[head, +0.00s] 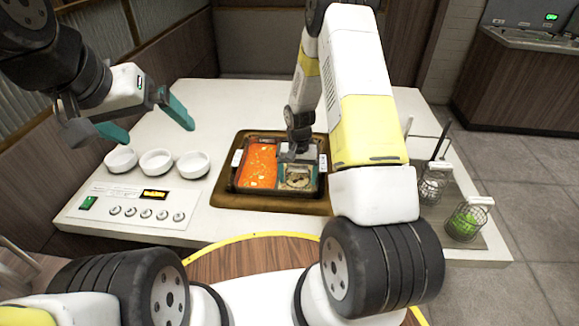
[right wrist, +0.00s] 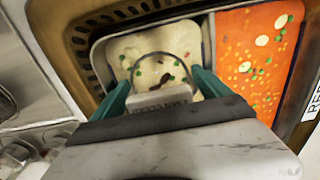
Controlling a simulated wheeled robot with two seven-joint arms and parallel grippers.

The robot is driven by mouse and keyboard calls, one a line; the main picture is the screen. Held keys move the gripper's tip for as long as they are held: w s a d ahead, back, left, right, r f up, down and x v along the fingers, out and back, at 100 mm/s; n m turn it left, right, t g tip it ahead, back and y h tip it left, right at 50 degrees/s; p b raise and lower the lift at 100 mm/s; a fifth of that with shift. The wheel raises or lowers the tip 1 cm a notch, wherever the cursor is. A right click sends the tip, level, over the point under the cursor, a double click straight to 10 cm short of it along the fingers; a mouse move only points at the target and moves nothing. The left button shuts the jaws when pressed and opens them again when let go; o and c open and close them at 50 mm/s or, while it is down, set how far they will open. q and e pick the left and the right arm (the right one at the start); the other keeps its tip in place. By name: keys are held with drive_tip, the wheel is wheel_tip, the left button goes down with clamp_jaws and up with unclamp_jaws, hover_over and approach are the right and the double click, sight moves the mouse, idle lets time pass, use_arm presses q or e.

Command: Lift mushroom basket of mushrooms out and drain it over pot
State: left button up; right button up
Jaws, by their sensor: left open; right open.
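The pot (head: 236,180) is set into the counter, with a red-orange broth (head: 260,165) on the left and a pale broth (right wrist: 128,48) on the right in the head view. A thin dark ring (right wrist: 160,54), perhaps the mushroom basket's rim, shows in the pale broth; it also shows in the head view (head: 299,184). I cannot make out mushrooms in it. My right gripper (head: 297,160) is open and low over this pale side, its teal fingers either side of the ring in the right wrist view. My left gripper (head: 157,132) is open and empty above the counter's left.
Three white bowls (head: 156,161) stand left of the pot, behind a control panel (head: 130,205). At the right, a wire basket with green contents (head: 467,222) and another wire basket (head: 432,187) stand on a dark mat. The counter's back left is clear.

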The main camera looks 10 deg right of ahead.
drive_tip(key=c, duration=1.3)
drive_tip(key=shift+r, duration=0.15)
wheel_tip(320, 180, up, 10)
drive_tip(key=shift+f, duration=0.1)
